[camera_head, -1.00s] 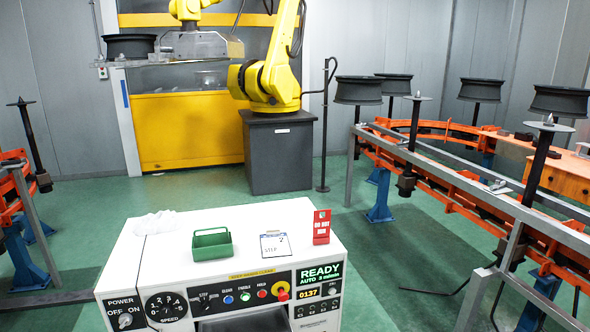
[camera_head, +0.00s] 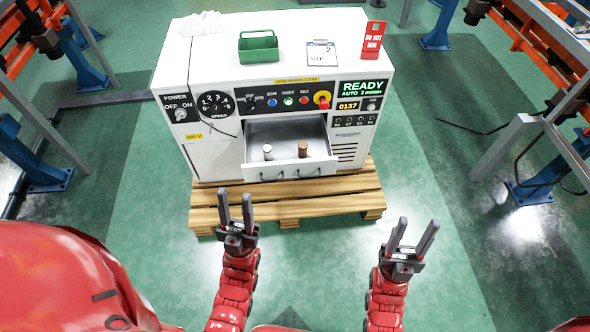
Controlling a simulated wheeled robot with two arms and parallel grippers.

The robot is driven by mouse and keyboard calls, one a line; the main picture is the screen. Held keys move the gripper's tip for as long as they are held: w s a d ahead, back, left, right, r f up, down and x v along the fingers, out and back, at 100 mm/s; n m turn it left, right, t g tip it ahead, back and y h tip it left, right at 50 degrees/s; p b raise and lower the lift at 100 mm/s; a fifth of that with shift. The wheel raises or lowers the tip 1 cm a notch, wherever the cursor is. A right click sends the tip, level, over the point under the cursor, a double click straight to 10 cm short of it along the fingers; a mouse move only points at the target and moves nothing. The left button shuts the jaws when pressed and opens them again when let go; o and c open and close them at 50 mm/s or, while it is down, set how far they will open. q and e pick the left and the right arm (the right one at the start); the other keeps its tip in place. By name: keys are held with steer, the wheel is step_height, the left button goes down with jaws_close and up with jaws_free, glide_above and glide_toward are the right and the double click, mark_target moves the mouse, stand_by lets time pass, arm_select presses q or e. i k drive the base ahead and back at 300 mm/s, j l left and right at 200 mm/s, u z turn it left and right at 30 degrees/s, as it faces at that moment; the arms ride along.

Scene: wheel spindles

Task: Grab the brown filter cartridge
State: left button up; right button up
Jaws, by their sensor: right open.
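The brown filter cartridge (camera_head: 303,149) stands upright in the open drawer (camera_head: 288,133) of the white control cabinet, in the right part of the drawer near its front. A white cartridge (camera_head: 267,152) stands to its left in the same drawer. My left gripper (camera_head: 236,207) is open and empty, below and to the left of the drawer in the picture. My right gripper (camera_head: 413,237) is open and empty, below and to the right of the drawer. Neither gripper touches anything.
The white cabinet (camera_head: 213,157) stands on a wooden pallet (camera_head: 290,208). On its top are a green bin (camera_head: 258,54), a small clipboard card (camera_head: 322,56), a red sign (camera_head: 373,40) and a crumpled white cloth (camera_head: 199,23). Orange rails flank both sides.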

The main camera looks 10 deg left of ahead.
mark_target(302, 146)
steer(key=i+j, duration=0.25)
steer(key=j, duration=0.15)
steer(key=i+j, duration=0.25)
steer(key=j, duration=0.15)
steer(key=i+j+z, duration=0.1)
steer(key=i+j, duration=0.15)
steer(key=j, duration=0.15)
steer(key=i+j, duration=0.2)
steer(key=j, duration=0.2)
